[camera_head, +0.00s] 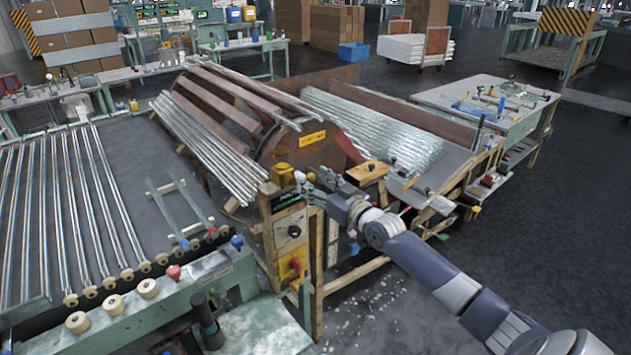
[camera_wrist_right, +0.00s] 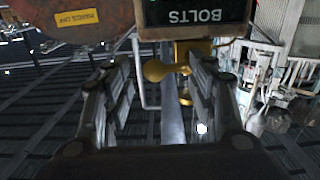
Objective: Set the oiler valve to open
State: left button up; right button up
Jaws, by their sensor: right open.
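The brass oiler (camera_head: 283,173) sits on top of the wooden-sided control post, beside the large rusty drum. In the right wrist view, its brass, knob-like part (camera_wrist_right: 160,69) shows between my two fingers, just below a dark box. My right gripper (camera_head: 304,184) reaches in from the right at the oiler. The right wrist view shows its fingers (camera_wrist_right: 158,75) apart, one on each side of the brass part, with no clear grip on it. I cannot tell the valve's setting. My left gripper is not in view.
The control panel (camera_head: 291,232) is below the oiler.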

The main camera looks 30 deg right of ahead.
jog(key=shift+w, duration=0.1)
jog(key=shift+c, duration=0.2)
jog(key=c, duration=1.2)
jog(key=shift+d, duration=0.15)
